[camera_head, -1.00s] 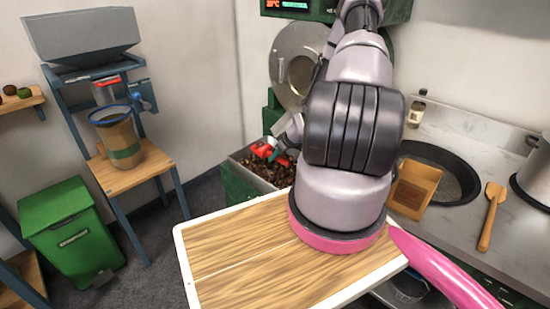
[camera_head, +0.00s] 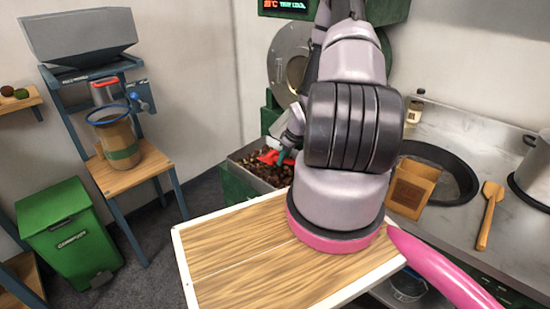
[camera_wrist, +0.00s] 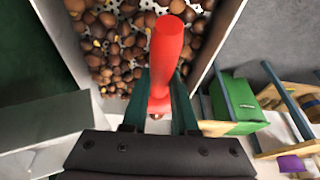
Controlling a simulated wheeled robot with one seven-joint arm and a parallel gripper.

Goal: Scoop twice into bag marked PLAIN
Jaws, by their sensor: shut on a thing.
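My gripper (camera_wrist: 163,88) is shut on the red handle of the scoop (camera_wrist: 166,52) in the wrist view. In the head view the red scoop (camera_head: 268,157) is low over or among the chestnuts at the tray; its pan is not clear. The chestnuts (camera_wrist: 115,45) lie in a metal-walled tray, which shows in the head view (camera_head: 243,177) behind the wooden board. A brown paper bag with a green band (camera_head: 122,152) stands upright under a blue ring on the left stand. No PLAIN marking is readable on it.
A brown square container (camera_head: 412,188), a dark pan (camera_head: 455,170) and a wooden spatula (camera_head: 490,215) are on the right counter. A green bin (camera_head: 68,230) stands on the floor at left.

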